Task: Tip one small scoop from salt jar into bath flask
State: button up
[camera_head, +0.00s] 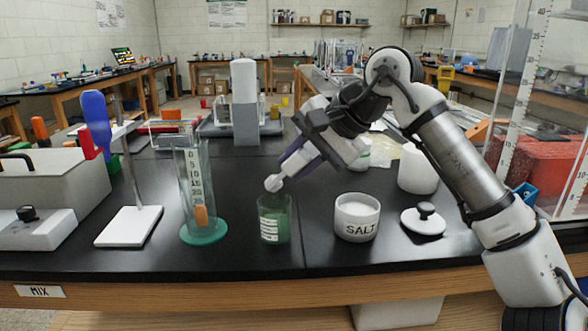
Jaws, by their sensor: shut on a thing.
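The salt jar (357,222) is a white open tub marked SALT, with white contents showing at its top. Its lid (424,219) with a black knob lies on the bench to its right. A small glass vessel with green liquid and a white label, which looks like the bath flask (274,222), stands left of the jar. My gripper (297,165) is above and slightly right of this vessel, shut on a small scoop (274,183). The scoop's pale end is just above the vessel's mouth. Whether salt is in the scoop is too small to tell.
A tall graduated cylinder (194,185) on a green base stands left of the vessel, near a white-based stand (128,226). A grey device with a knob (30,229) is at far left. A white bottle (417,172) stands behind the lid. The front bench strip is clear.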

jog(key=shift+s+d+f+t+y+b, duration=0.3)
jog(key=shift+d+f+t+y+b, duration=0.3)
jog(key=shift+y+b, duration=0.9)
jog(key=y+b, duration=0.1)
jog(key=b, duration=0.2)
jog(key=f+t+y+b, duration=0.1)
jog(key=b, duration=0.2)
jog(key=d+f+t+y+b, duration=0.1)
jog(key=b, duration=0.2)
jog(key=shift+s+f, duration=0.2)
jog(key=shift+s, duration=0.1)
jog(key=shift+b, duration=0.3)
jog(key=shift+a+r, duration=0.1)
jog(key=shift+a, duration=0.05)
